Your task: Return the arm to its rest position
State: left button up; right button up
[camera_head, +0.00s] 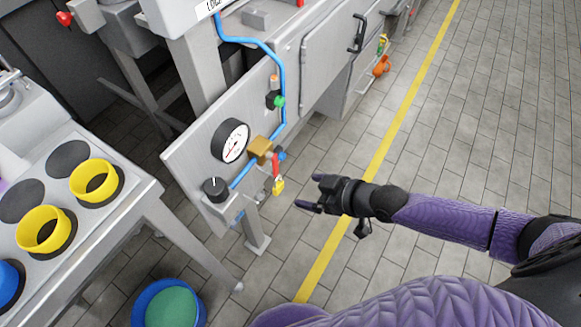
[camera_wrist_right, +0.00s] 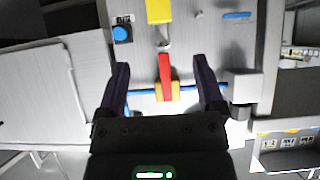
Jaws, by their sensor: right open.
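My right arm (camera_head: 450,215) is purple and reaches in from the right in the head view. My right gripper (camera_head: 312,193) is open and empty, in the air a short way right of the grey panel. In the right wrist view the gripper (camera_wrist_right: 164,90) has its two fingers wide apart, with a red lever (camera_wrist_right: 164,78) and a yellow padlock (camera_wrist_right: 158,11) seen beyond and between them. The red lever (camera_head: 275,165) and padlock (camera_head: 278,186) also show on the panel in the head view, apart from the fingers. My left gripper is out of view.
The grey panel (camera_head: 188,150) carries a gauge (camera_head: 230,141), a black knob (camera_head: 215,189) and a blue pipe (camera_head: 283,80). A table with yellow rings (camera_head: 93,180) stands at the left. A blue tub (camera_head: 140,310) is on the floor. The tiled floor (camera_head: 500,110) at right is clear.

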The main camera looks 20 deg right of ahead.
jog(key=s+d+f+m+g+h+p, duration=0.2)
jog(key=s+d+f+h, duration=0.15)
jog(key=s+f, duration=0.35)
jog(key=s+d+f+m+g+h+p, duration=0.25)
jog(key=s+d+f, duration=0.25)
jog(key=s+f, duration=0.3)
pick_arm(q)
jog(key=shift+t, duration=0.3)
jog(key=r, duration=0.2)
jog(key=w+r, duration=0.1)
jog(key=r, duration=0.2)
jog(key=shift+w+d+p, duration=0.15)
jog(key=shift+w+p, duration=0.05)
jog(key=shift+p, duration=0.2)
pick_arm(e)
jog(key=s+a+f+g, duration=0.1)
jog(key=s+g, duration=0.1)
jog(key=s, duration=0.9)
jog(key=s+a+f+g+h, duration=0.1)
jog(key=s+f+g, duration=0.1)
jog(key=s, duration=0.8)
jog(key=shift+s+a+f+g+h, duration=0.2)
jog(key=shift+s+a+g+h, duration=0.15)
jog(key=shift+g, duration=0.1)
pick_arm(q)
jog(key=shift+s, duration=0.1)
